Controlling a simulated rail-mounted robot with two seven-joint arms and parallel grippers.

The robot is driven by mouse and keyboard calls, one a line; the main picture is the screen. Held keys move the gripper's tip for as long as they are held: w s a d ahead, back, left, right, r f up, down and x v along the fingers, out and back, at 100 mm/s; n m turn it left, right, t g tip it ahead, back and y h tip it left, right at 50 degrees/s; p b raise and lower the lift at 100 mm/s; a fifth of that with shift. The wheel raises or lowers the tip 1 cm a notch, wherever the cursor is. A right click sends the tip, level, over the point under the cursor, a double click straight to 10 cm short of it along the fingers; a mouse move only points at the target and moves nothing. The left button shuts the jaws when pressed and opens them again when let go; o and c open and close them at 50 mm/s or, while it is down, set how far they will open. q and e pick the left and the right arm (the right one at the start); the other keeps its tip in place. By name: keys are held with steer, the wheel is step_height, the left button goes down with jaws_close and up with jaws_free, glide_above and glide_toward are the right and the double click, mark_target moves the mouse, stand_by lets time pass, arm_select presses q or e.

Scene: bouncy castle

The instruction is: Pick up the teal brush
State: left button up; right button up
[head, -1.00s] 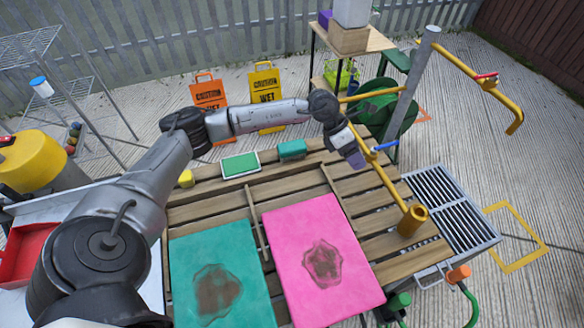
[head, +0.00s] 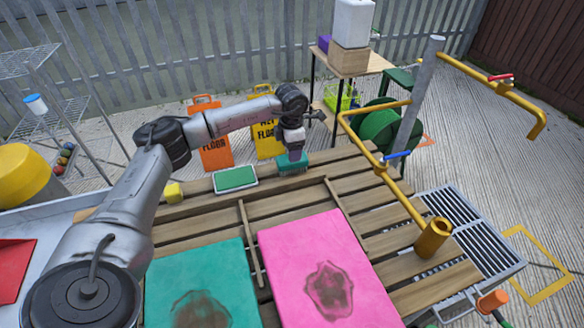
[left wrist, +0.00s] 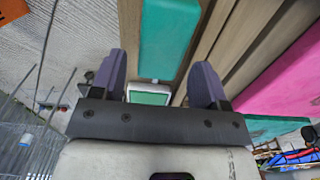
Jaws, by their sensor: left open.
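The teal brush (head: 293,167) shows as a teal block on the back ledge of the wooden slatted table (head: 375,238). In the left wrist view the brush (left wrist: 170,38) is a long teal block, lying beyond the fingertips and roughly between their lines. My left gripper (head: 294,155) is over the brush, pointing down, and partly covers it. In the left wrist view the gripper (left wrist: 160,76) is open, its two purple fingers apart with nothing between them. I cannot tell whether the fingers touch the brush. My right gripper is in neither view.
A teal mat (head: 203,272) and pink mat (head: 315,240) cover the table's front. A yellow pipe (head: 392,185) rises at the right. Caution signs (head: 214,150) stand behind.

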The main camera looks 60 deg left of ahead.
arm_select(q)
steer(key=shift+f, duration=0.7)
step_height(320, 180, down, 4)
steer(key=b, duration=0.3)
steer(key=shift+d+f, duration=0.15)
steer(key=shift+f, duration=0.45)
steer(key=shift+c, duration=1.4)
steer(key=c, duration=0.5)
